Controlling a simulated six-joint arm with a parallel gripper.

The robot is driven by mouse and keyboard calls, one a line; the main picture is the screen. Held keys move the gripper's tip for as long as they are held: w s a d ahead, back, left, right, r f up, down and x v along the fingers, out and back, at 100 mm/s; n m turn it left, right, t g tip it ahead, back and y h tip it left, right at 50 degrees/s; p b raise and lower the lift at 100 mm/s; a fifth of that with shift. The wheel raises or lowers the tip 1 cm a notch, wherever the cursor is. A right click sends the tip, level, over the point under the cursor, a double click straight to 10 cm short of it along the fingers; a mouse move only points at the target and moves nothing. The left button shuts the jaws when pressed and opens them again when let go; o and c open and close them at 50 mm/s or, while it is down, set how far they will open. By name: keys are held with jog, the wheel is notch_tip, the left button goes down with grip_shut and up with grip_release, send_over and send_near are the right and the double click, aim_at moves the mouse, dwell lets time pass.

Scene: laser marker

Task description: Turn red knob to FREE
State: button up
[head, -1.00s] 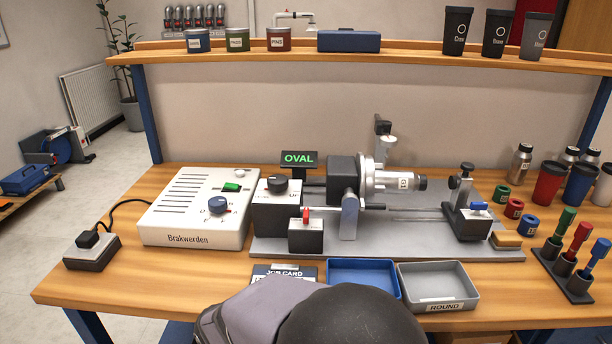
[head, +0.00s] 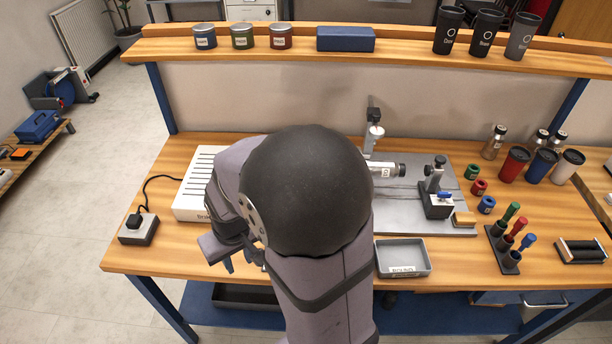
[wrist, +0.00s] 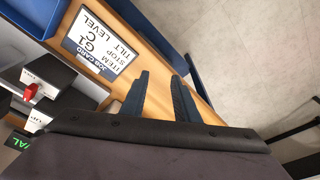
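The red knob (wrist: 31,91) shows at the left of the wrist view, on top of a small dark block with a pale label too small to read. In the head view the knob and its block are hidden behind my arm. My gripper (wrist: 160,77) is open and empty, its two blue-grey fingers apart over the wooden bench edge and floor. It stands away from the red knob, to its right in the wrist view. In the head view my gripper (head: 244,262) hangs near the front bench edge, left of my large black joint.
The green-lettered sign (wrist: 14,143) is partly cut off. A white control box (head: 190,200) is partly hidden by my arm. A grey tray (head: 425,262) and several coloured-handled tools stand to the right.

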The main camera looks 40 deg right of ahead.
jog(key=d+r+m, duration=0.2)
jog(key=d+r, duration=0.1)
jog(key=d, duration=0.4)
jog(key=w+d+r+m+g+p, duration=0.1)
jog(key=d+r+m, duration=0.2)
jog(key=d, duration=0.5)
jog(key=w+d+r+m+g, duration=0.1)
jog(key=d+r+m, duration=0.1)
jog(key=d, duration=0.5)
jog(key=shift+w+d+r+m+p, duration=0.3)
jog(key=shift+d+r+p, duration=0.1)
jog(key=shift+r, duration=0.1)
jog(key=shift+f+p, duration=0.8)
jog(key=shift+f, duration=2.85)
grip_shut()
